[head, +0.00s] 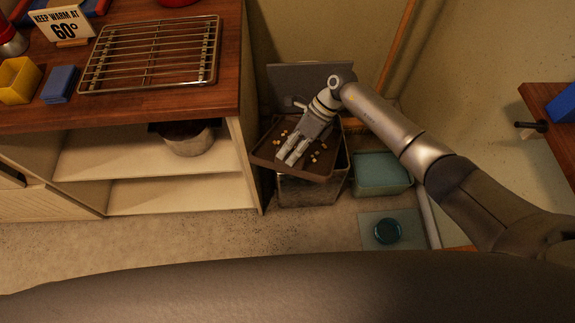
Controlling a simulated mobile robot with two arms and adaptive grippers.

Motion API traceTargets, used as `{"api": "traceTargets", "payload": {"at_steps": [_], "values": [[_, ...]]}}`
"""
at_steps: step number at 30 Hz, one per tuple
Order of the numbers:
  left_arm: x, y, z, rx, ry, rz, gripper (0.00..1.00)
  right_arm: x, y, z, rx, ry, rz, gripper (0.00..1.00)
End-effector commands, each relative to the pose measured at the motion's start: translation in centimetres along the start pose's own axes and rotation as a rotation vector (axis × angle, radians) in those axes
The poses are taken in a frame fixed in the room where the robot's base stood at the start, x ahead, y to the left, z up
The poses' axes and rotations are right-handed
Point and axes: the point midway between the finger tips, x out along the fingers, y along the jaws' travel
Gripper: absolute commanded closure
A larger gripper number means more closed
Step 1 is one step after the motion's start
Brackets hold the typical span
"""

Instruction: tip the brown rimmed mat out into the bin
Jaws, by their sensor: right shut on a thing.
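The brown rimmed mat (325,171) is over the bin (308,191), between the counter and the wall. Several small yellowish bits lie on it, on both sides of my gripper. My right gripper (290,157) reaches down across the mat and is shut on it; the exact grip is hard to see. I cannot tell whether the mat touches the bin's rim. The bin is a grey box, its opening mostly hidden by the mat. A grey panel (300,78), perhaps its raised lid, stands behind. My left gripper is out of view.
The wooden counter (215,105) with a wire rack (152,56) stands close on the left. A teal tub (381,173) is right of the bin. A round dark lid or dish (387,231) lies on a pale mat in front. Floor at lower left is clear.

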Motion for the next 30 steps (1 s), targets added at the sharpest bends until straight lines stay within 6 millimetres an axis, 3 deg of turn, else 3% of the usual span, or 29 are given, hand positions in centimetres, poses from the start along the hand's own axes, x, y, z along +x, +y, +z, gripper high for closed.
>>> {"api": "traceTargets", "payload": {"at_steps": [6, 13, 30], "values": [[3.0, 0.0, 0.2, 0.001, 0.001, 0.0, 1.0, -2.0, -1.2, 1.0, 0.03, -0.003, 0.074, 1.0], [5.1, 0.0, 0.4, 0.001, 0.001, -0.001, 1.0, -3.9, -1.7, 1.8, 0.056, -0.002, 0.14, 1.0], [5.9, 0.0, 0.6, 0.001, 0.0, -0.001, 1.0, -5.2, -1.7, 2.2, 0.069, -0.001, 0.177, 1.0]]}}
